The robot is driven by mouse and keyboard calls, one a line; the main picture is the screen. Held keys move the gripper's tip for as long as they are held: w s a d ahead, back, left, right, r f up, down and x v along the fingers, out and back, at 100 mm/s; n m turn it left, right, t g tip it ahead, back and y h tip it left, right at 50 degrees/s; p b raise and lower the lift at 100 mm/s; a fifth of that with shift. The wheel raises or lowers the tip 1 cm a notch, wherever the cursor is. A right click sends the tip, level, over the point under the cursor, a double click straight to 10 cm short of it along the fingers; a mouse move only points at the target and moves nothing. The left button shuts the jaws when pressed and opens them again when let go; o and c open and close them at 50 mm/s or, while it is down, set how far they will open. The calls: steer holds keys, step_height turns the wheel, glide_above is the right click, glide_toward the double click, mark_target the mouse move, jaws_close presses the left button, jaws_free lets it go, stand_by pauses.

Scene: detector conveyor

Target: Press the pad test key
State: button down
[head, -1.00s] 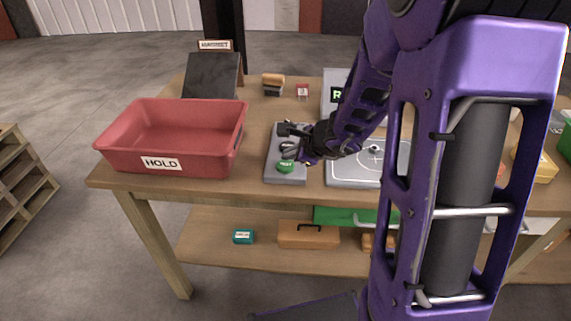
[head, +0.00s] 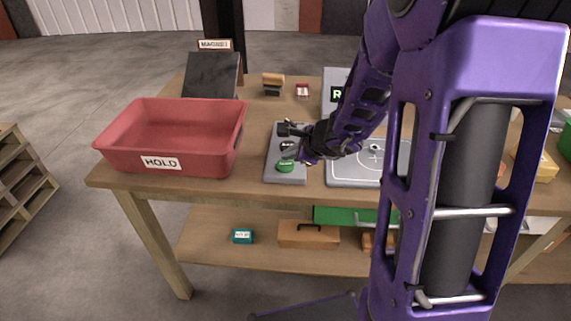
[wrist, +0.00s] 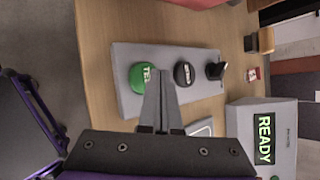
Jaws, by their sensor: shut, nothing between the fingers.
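A grey key panel (head: 285,176) lies on the table; it also shows in the wrist view (wrist: 128,60). Its green key (head: 285,166), lettered "TE…" in the wrist view (wrist: 143,74), is at the near end. A black key (wrist: 184,73) sits beside it, then a dark upright piece (wrist: 216,70) at the far end. My gripper (wrist: 162,73) is shut and empty. In the wrist view its tips appear between the green and black keys, nearer the green one. I cannot tell their height above the panel. My wrist partly covers the panel's right side in the head view (head: 308,155).
A red HOLD bin (head: 165,165) stands left of the panel. A grey pad (head: 350,175) lies just right of it. A display reading READY (wrist: 264,138) stands behind the pad. A dark slanted board (head: 212,75) is at the back left.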

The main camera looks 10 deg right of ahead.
mark_target(289, 166)
steer(key=shift+f+b, duration=0.4)
steer(key=shift+f+b, duration=0.4)
steer(key=shift+b, duration=0.15)
stand_by(0.5)
steer(key=shift+r, duration=0.15)
stand_by(0.3)
steer(key=shift+r+p, duration=0.65)
steer(key=shift+r, duration=0.05)
steer(key=shift+r, duration=0.15)
step_height(289, 166, up, 5)
steer(key=p, duration=0.4)
stand_by(0.5)
